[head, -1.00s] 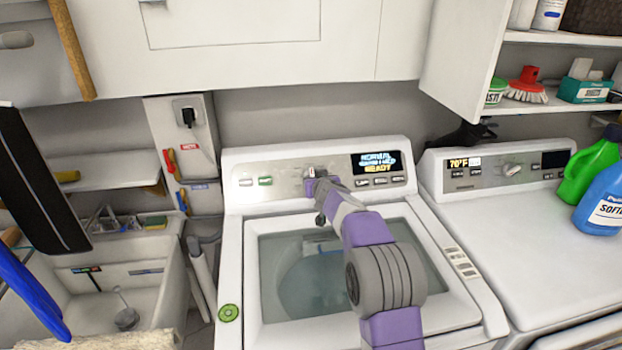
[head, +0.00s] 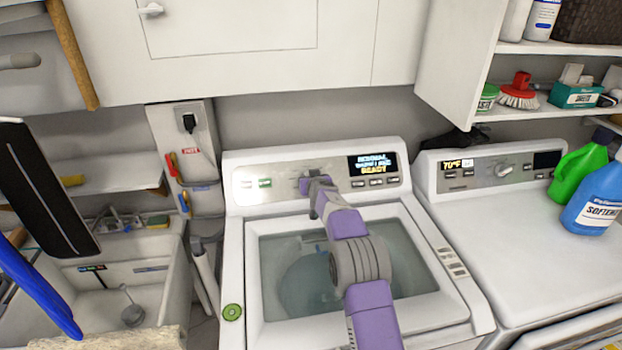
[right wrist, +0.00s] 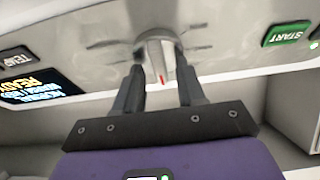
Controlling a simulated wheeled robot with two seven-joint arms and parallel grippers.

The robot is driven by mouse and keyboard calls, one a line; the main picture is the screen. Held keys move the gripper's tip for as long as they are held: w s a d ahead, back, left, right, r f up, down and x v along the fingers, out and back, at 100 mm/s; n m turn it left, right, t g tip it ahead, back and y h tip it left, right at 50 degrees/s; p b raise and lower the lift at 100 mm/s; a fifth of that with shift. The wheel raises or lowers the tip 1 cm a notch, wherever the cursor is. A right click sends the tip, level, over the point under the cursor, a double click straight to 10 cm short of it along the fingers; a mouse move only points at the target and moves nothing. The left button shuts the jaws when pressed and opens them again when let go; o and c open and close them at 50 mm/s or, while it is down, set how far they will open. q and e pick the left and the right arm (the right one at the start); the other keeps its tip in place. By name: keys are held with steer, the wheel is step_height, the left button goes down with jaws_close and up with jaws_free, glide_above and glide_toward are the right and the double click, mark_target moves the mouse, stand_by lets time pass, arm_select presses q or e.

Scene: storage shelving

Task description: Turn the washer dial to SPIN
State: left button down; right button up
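The washer (head: 236,270) stands in the middle of the head view. Its control panel has a display (head: 373,164) whose last line reads READY. The dial (right wrist: 157,52) is a grey knob with a red mark pointing down in the right wrist view. My right gripper (right wrist: 161,72) reaches the panel, with its two fingers apart on either side of the dial. I cannot tell whether they press on it. In the head view, my right gripper (head: 310,182) largely covers the dial. The dial's printed labels are too blurred to read. My left gripper is not in view.
A dryer (head: 545,225) stands right of the washer, with green (head: 578,170) and blue (head: 595,200) bottles on top. A sink (head: 130,290) is at left. A cabinet (head: 240,60) hangs above. A green START button (right wrist: 286,34) is near the dial.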

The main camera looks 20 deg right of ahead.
jaws_close()
